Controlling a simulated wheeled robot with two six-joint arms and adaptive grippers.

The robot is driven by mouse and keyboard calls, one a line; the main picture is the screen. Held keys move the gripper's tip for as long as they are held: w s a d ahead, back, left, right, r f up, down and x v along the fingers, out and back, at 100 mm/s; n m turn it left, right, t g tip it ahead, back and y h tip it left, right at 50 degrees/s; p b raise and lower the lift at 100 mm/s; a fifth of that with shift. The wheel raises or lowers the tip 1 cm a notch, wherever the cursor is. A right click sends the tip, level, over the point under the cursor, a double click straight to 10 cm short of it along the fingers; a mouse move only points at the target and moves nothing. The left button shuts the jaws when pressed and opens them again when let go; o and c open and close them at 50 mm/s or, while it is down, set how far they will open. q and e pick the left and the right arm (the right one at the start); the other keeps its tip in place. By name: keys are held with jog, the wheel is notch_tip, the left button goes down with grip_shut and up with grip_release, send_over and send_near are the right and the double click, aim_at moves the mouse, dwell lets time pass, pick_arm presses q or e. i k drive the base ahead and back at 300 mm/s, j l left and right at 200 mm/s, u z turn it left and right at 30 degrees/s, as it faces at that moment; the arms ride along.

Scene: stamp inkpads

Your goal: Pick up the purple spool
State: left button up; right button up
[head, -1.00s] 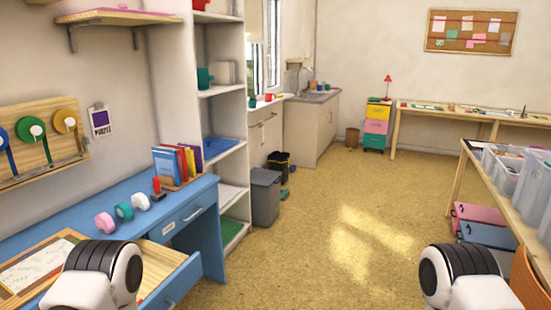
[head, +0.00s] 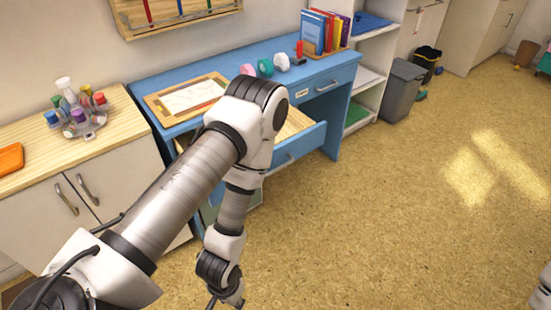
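On the blue desk (head: 225,58) stand a pink roll (head: 248,70), a green roll (head: 265,67) and a white roll (head: 282,63). A wooden wall rack (head: 178,18) shows blue, red and green strips, its upper part cut off. My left arm reaches up in front of the desk and bends down at the elbow.
The desk's drawer (head: 297,142) is pulled out, partly behind my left arm. A wooden counter (head: 30,130) at left bears a carousel (head: 88,123) with several coloured items and an orange tray (head: 10,158). A grey bin (head: 403,88) stands beyond the desk.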

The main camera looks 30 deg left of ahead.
aim_at(78, 115)
jog(key=u, duration=2.2)
